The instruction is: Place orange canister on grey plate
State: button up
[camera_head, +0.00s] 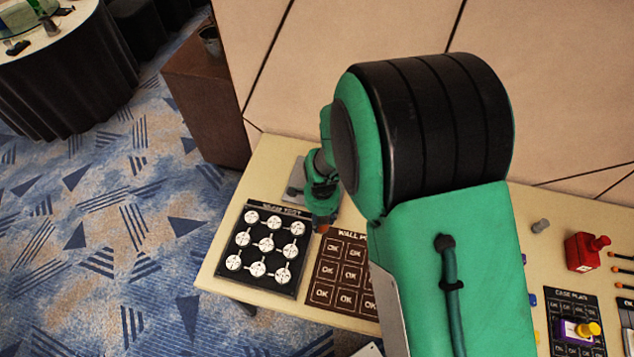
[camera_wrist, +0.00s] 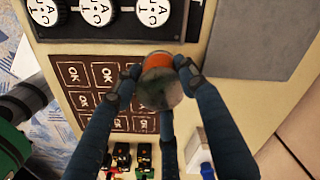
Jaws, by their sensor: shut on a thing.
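The orange canister (camera_wrist: 159,62) is between the fingertips of my gripper (camera_wrist: 160,78) in the wrist view, with its round grey end facing the camera. The fingers are shut on it. In the head view only a small orange patch of the canister (camera_head: 323,229) shows below my gripper (camera_head: 321,212); my arm hides much of that area. The grey plate (camera_wrist: 262,38) lies flat at the upper right of the wrist view, apart from the canister in the picture. In the head view the plate (camera_head: 295,178) shows partly behind my gripper.
A black board with white round pieces (camera_head: 272,281) and a brown board with OK squares (camera_head: 336,283) lie on the table near my gripper. A red object (camera_head: 586,252) and a purple-and-yellow object (camera_head: 577,332) stand at the right. A wall rises behind the table.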

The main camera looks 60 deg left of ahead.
jog(key=shift+w+a, duration=0.1)
jog(key=shift+a, duration=0.05)
jog(key=w+a, duration=0.1)
jog(key=a, duration=0.4)
jog(key=w+a+f, duration=0.1)
jog(key=w+a, duration=0.1)
jog(key=a, duration=0.2)
jog(key=w+a, duration=0.2)
jog(key=a, duration=0.3)
jog(key=shift+w+a+f+b, duration=0.2)
jog(key=shift+w+a+b, duration=0.05)
jog(key=shift+a+b, duration=0.15)
jog(key=shift+d+f, duration=0.1)
jog(key=shift+f, duration=1.65)
jog(key=shift+f, duration=0.15)
jog(key=o, duration=1.3)
jog(key=shift+c, duration=0.2)
